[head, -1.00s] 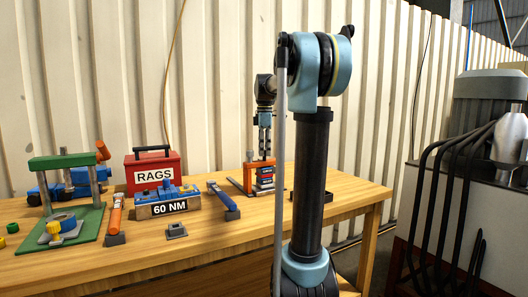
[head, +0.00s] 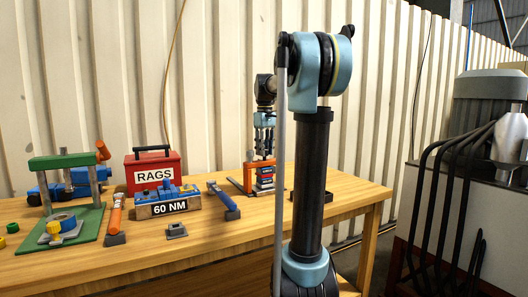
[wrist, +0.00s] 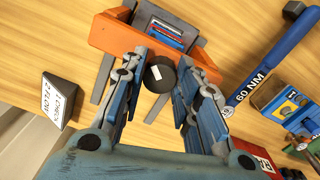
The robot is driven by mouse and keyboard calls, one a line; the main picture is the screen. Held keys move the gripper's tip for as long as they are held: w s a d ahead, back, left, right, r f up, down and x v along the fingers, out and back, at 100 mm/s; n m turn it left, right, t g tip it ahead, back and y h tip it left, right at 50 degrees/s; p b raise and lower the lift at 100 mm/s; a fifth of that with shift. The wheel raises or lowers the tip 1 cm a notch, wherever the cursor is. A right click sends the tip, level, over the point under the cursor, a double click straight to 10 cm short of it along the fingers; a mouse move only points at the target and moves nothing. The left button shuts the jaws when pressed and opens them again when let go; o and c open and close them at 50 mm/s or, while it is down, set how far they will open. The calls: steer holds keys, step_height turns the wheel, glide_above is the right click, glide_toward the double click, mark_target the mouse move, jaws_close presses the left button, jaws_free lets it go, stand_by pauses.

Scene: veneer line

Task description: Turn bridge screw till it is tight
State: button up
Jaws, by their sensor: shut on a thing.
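The bridge screw has a round dark head (wrist: 160,74) with a white mark, seen from above in the wrist view. It sits beside the orange bridge (wrist: 140,42), which spans dark rails and a stack with blue and red layers (wrist: 166,34). My gripper (wrist: 159,84) has its blue fingers on both sides of the screw head and is shut on it. In the head view my gripper (head: 264,150) points down at the orange bridge frame (head: 248,172) at the back of the bench. The screw head is hidden there.
A blue wrench (head: 224,202) and a block marked 60 NM (head: 168,208) lie left of the bridge. A red RAGS box (head: 153,172) and a green press stand (head: 72,229) stand farther left. A small labelled block (wrist: 59,101) lies beside the bridge.

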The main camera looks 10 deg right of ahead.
steer(key=m, duration=0.4)
steer(key=shift+m, duration=0.3)
steer(key=m, duration=0.4)
steer(key=shift+m, duration=0.4)
steer(key=o, duration=1.1)
steer(key=shift+c, duration=0.2)
steer(key=shift+r, duration=0.1)
step_height(320, 180, up, 12)
steer(key=shift+f, duration=0.2)
